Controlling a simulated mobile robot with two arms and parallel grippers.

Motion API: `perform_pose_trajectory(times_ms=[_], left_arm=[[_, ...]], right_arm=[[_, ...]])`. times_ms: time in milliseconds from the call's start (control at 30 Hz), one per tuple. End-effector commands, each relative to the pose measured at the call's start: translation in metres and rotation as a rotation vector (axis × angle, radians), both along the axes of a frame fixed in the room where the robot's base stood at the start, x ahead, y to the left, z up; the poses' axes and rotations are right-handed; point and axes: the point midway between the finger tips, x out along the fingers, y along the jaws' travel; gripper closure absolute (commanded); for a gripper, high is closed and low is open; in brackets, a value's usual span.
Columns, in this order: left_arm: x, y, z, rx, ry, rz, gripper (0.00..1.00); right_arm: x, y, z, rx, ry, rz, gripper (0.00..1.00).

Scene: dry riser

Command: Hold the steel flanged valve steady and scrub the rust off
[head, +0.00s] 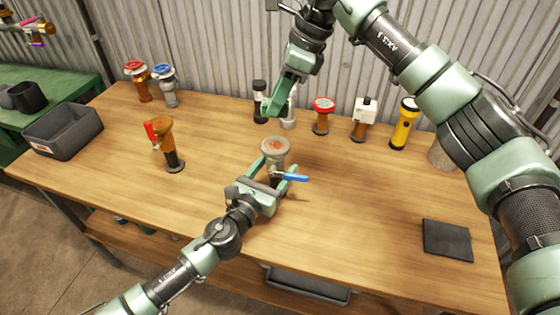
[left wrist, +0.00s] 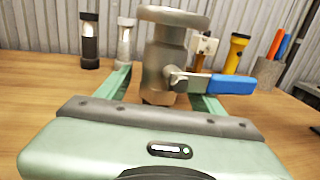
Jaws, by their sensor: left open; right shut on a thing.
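The steel flanged valve (head: 275,153) stands upright on the workbench, with an orange rust patch (head: 275,145) on its round top flange and a blue lever (head: 292,177) pointing right. My left gripper (head: 272,172) is open, its fingers on either side of the valve's lower body. In the left wrist view the grey valve (left wrist: 165,55) stands between the fingers, its blue lever (left wrist: 232,84) over the right one. My right gripper (head: 274,106) is above and behind the valve, pointing down. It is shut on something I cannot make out.
Behind the valve stand a black lamp (head: 259,88), a red-topped valve (head: 322,115), a white-topped one (head: 362,118) and a yellow flashlight (head: 404,124). A red-handled brass valve (head: 166,140) and grey bin (head: 62,130) are left. A dark pad (head: 447,240) lies right.

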Motion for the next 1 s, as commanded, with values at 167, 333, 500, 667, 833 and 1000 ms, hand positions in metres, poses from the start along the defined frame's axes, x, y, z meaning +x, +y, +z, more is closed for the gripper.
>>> perform_pose_trajectory(times_ms=[167, 333, 500, 667, 833, 1000], left_arm=[[0.019, -0.011, 0.000, -0.001, 0.000, 0.000, 0.32], [0.026, -0.014, 0.000, -0.001, 0.000, 0.000, 0.32], [0.026, -0.014, 0.000, -0.001, 0.000, 0.000, 0.32], [0.026, -0.014, 0.000, -0.001, 0.000, 0.000, 0.55], [0.026, -0.014, 0.000, -0.001, 0.000, 0.000, 1.00], [0.026, -0.014, 0.000, -0.001, 0.000, 0.000, 1.00]], right_arm=[[0.000, 0.000, 0.000, 0.000, 0.000, 0.000, 1.00], [0.000, 0.000, 0.000, 0.000, 0.000, 0.000, 1.00], [0.000, 0.000, 0.000, 0.000, 0.000, 0.000, 1.00], [0.000, 0.000, 0.000, 0.000, 0.000, 0.000, 1.00], [0.000, 0.000, 0.000, 0.000, 0.000, 0.000, 1.00], [0.000, 0.000, 0.000, 0.000, 0.000, 0.000, 1.00]])
